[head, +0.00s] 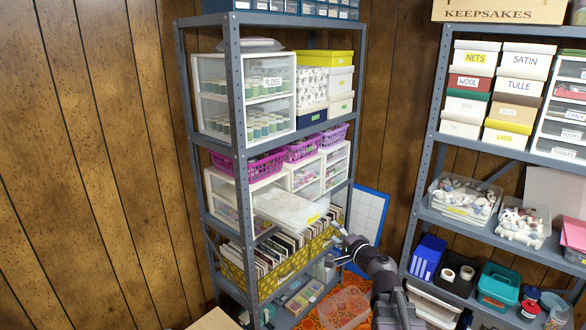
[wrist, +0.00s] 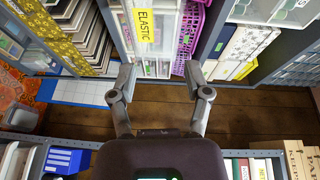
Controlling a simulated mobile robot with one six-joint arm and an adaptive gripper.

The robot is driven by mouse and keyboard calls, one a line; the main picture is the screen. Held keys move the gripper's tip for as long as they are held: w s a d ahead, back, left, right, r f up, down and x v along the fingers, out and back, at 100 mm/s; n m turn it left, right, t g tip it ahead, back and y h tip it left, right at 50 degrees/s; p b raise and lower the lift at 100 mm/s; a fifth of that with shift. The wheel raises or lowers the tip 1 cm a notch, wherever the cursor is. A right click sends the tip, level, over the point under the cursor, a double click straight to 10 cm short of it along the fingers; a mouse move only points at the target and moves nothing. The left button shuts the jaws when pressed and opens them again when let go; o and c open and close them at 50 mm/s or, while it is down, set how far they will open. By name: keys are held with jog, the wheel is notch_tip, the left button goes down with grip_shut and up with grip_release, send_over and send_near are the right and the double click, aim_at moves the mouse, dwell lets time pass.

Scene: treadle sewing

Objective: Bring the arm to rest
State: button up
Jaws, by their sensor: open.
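My gripper (head: 339,243) is at the front right of the left shelf in the head view. In the wrist view my gripper (wrist: 161,80) is open, its two fingers spread with nothing held between them. A pulled-out white translucent drawer (head: 288,207) is just up and left of it in the head view. The drawer's yellow ELASTIC label (wrist: 148,27) shows ahead of the fingers in the wrist view. Whether a fingertip touches the drawer I cannot tell.
A patterned box of upright sleeves (head: 272,280) stands below the drawer. Purple baskets (head: 247,166) sit above on the left shelf unit (head: 241,150). A right shelf (head: 482,238) holds clear bins. Wood-panelled wall (head: 95,130) is bare at left.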

jog(key=s+a+f+n+g, duration=0.7)
jog(key=s+f+n+g, duration=0.2)
jog(key=f, duration=0.3)
jog(key=s+d+f+n+g+h, duration=0.3)
jog(key=s+d+f+g+h, duration=0.35)
jog(key=s, duration=0.25)
notch_tip(320, 180, up, 14)
jog(key=h+p, duration=0.1)
jog(key=p, duration=1.1)
jog(key=shift+s+a+f+p, duration=0.2)
jog(key=shift+s+p, duration=0.1)
jog(key=shift+p, duration=0.1)
